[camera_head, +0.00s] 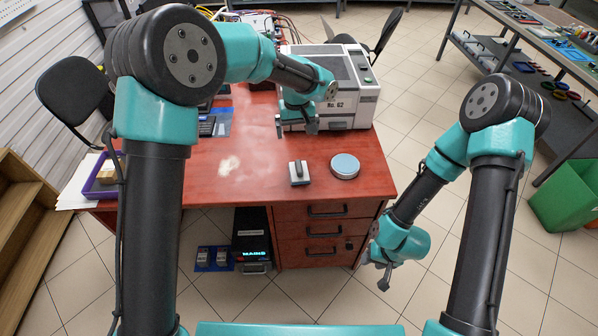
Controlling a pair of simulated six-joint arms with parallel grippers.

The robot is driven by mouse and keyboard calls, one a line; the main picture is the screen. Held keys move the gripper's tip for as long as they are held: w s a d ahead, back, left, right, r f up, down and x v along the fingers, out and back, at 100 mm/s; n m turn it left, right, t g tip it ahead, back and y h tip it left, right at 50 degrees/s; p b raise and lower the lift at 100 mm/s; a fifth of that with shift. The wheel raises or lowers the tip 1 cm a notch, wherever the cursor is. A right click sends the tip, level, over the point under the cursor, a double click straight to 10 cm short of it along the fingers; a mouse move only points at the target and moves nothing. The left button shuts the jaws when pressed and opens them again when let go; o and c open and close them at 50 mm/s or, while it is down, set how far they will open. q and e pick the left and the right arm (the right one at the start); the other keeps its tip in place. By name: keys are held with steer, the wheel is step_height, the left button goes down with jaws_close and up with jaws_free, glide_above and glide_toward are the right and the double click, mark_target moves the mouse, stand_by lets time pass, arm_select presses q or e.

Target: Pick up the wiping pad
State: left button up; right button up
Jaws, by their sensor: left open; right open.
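The wiping pad (300,180) appears to be the small light-grey block with a dark upright grip, lying near the front edge of the red desk (255,185). A pale smudge (229,165) marks the desk to its left. My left gripper (296,129) is open and empty, beyond the pad and in front of the grey-white machine, apart from the pad. My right gripper (376,277) is open and empty, off the desk's front right corner and lower than the desk top.
A round tin with a pale blue top (345,166) stands just right of the pad. The grey-white machine (355,95) fills the back right of the desk. A purple tray (103,178) is at the left edge. The front middle of the desk is mostly clear.

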mark_target(299, 166)
arm_select(q)
steer(key=shift+s+d, duration=0.35)
steer(key=shift+d, duration=0.25)
step_height(299, 166, down, 12)
steer(key=shift+f, duration=0.1)
steer(key=shift+a, duration=0.1)
stand_by(0.3)
steer(key=shift+s+a+f, duration=0.1)
steer(key=shift+f, duration=1.2)
steer(key=shift+s+a+f, duration=0.1)
steer(key=shift+f, duration=1.2)
